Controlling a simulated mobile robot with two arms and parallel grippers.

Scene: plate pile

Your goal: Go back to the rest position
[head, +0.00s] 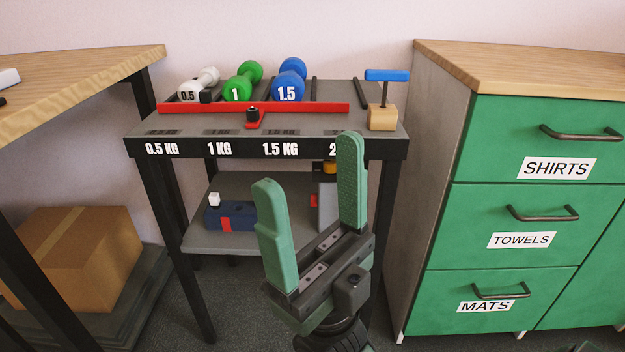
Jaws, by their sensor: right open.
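My right gripper (308,182) is in the middle of the head view, pointing up and away from me. Its two green fingers are spread apart with nothing between them. It shows in front of the dumbbell stand (370,150) and hides part of its front label and lower shelf. My left gripper is not in view. On the stand's top lie a white 0.5 dumbbell (199,82), a green 1 dumbbell (242,82) and a blue 1.5 dumbbell (289,80), each in its own slot. The slot at the right is empty.
A red bar (300,107) and a wooden block with a blue-topped handle (382,117) are on the stand. A green drawer cabinet (500,225) stands right. A wooden table (90,75) is left, with a cardboard box (80,255) below. Objects sit on the lower shelf (200,238).

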